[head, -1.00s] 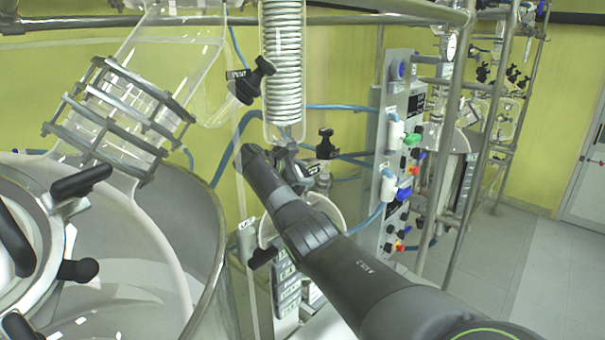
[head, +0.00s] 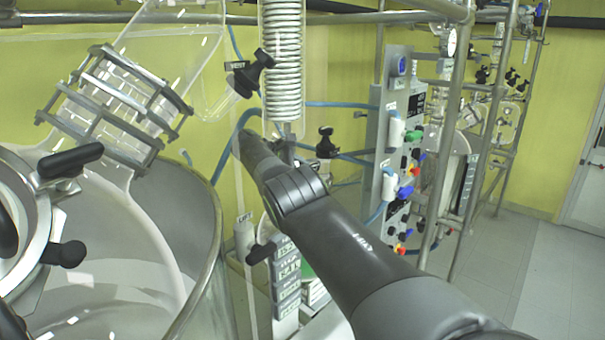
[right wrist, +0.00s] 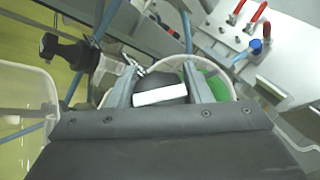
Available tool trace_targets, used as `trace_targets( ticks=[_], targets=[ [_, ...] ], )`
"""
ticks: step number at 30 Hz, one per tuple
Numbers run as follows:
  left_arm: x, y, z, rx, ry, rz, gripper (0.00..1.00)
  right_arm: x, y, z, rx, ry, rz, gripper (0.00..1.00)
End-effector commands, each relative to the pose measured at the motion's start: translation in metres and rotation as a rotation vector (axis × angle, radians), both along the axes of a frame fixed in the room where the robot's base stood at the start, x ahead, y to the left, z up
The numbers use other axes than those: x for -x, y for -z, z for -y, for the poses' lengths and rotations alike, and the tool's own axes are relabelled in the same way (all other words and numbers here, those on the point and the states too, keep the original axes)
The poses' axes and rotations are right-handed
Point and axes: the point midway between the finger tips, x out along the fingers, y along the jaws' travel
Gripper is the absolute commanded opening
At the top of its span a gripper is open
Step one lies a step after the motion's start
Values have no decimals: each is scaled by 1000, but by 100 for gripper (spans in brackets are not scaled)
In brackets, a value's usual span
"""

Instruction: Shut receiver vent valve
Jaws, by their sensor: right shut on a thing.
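My right arm reaches in from the lower right of the head view, and its gripper end is behind the dark wrist, below the coiled condenser (head: 283,60). In the right wrist view my right gripper (right wrist: 160,85) is shut on a dark knob (right wrist: 150,84) with a white plate on its front. The two grey fingers stand on either side of it. The knob's stem is hidden, and I cannot read the plate. Another black valve knob (head: 326,146) stands right of the gripper; a black knob also shows in the right wrist view (right wrist: 62,48). My left gripper is not in view.
A labelled valve with a black handle (head: 250,74) is on the glass arm at upper left. The large glass vessel (head: 205,235) fills the lower left. A grey panel with coloured knobs (head: 400,140) and steel posts stand at the right. Blue hoses (head: 340,106) run behind my wrist.

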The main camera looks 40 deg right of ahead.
Motion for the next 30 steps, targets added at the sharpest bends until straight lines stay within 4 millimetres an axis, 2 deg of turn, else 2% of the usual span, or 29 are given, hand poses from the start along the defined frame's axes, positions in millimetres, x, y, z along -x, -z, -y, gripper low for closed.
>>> trace_targets(
  ticks=[9, 10, 15, 24, 30],
  targets=[
    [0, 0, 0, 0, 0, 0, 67, 0, -1, 0, -1, 0, 3, 22],
    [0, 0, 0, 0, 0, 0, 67, 0, -1, 0, -1, 0, 3, 47],
    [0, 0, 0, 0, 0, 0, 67, 0, 0, 0, -1, 1, 1, 67],
    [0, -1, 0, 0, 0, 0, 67, 0, 0, 0, 0, -1, -1, 67],
    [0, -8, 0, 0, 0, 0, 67, -2, -1, 1, 12, -18, -6, 67]
  ],
)
